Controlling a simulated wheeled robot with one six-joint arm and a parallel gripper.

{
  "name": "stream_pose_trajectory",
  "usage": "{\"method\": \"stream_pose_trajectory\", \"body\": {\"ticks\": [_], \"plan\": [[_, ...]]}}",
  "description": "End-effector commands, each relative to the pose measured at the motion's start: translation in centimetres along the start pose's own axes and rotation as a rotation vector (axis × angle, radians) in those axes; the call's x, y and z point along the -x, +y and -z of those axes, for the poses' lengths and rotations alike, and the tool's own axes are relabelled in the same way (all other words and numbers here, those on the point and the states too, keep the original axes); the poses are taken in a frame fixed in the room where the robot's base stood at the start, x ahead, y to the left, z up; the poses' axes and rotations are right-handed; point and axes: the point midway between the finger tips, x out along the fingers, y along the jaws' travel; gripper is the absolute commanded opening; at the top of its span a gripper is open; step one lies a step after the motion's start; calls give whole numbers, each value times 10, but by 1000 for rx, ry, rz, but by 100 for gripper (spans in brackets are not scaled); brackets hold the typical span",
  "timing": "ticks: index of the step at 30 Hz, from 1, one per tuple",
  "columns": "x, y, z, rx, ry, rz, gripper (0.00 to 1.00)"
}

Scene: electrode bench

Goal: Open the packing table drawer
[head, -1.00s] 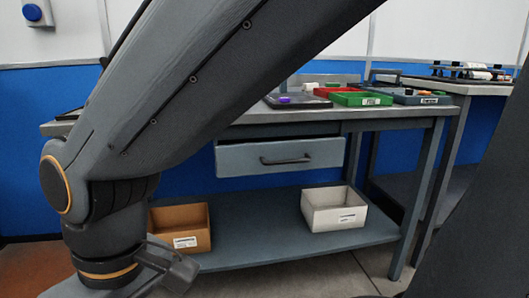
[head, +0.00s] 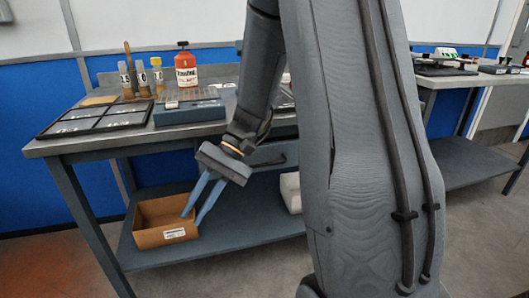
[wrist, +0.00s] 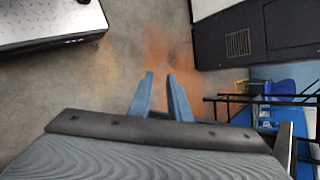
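The packing table (head: 60,146) stands ahead in the head view, with a grey worktop. Its drawer (head: 268,151) is under the worktop, mostly hidden behind my arm. Part of its dark bar handle (head: 268,163) shows between my arm links; how far the drawer stands out cannot be told. My gripper (head: 191,217) is to the left of the handle and lower, pointing down in front of the brown box. Its two blue fingers are apart with nothing between them, as the wrist view (wrist: 160,76) also shows. The drawer does not show in the wrist view.
The brown box (head: 165,240) and a partly hidden white box (head: 291,190) stand on the lower shelf (head: 240,227). A black tray (head: 95,120), small bottles and an orange-red bottle (head: 187,72) are on the worktop. A second bench (head: 440,82) is at the right.

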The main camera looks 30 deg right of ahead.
Motion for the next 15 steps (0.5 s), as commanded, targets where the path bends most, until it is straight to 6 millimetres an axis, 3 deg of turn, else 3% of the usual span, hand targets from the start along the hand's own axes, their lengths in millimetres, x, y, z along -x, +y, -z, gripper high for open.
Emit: {"method": "stream_pose_trajectory", "body": {"ticks": [1, 3, 8, 15], "plan": [[23, 8, 8, -53, 15, 74, 17], [47, 19, 21, -100, 36, 167, 17], [98, 49, 44, -184, 97, 361, 17], [173, 111, 64, -274, 225, 634, 17]]}}
